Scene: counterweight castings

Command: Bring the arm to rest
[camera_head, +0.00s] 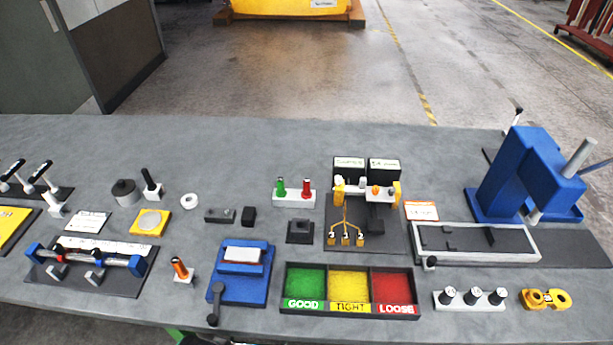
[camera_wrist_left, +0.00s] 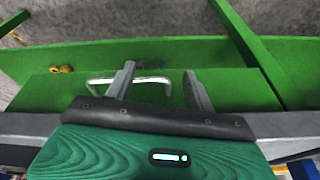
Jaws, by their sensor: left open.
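Beyond the fingers are a green panel (camera_wrist_left: 60,92) and a metal bar handle (camera_wrist_left: 150,80). I cannot tell whether the fingers touch the handle. Neither gripper shows in the head view, and the right gripper is in no view.
The grey workbench (camera_head: 250,140) holds a blue press (camera_head: 525,175) at the right, a sorting tray (camera_head: 350,266) with GOOD, TIGHT and LOOSE bins at the front, a blue fixture (camera_head: 240,290), and a black plate (camera_head: 125,280) at the left. The bench's back strip is clear.

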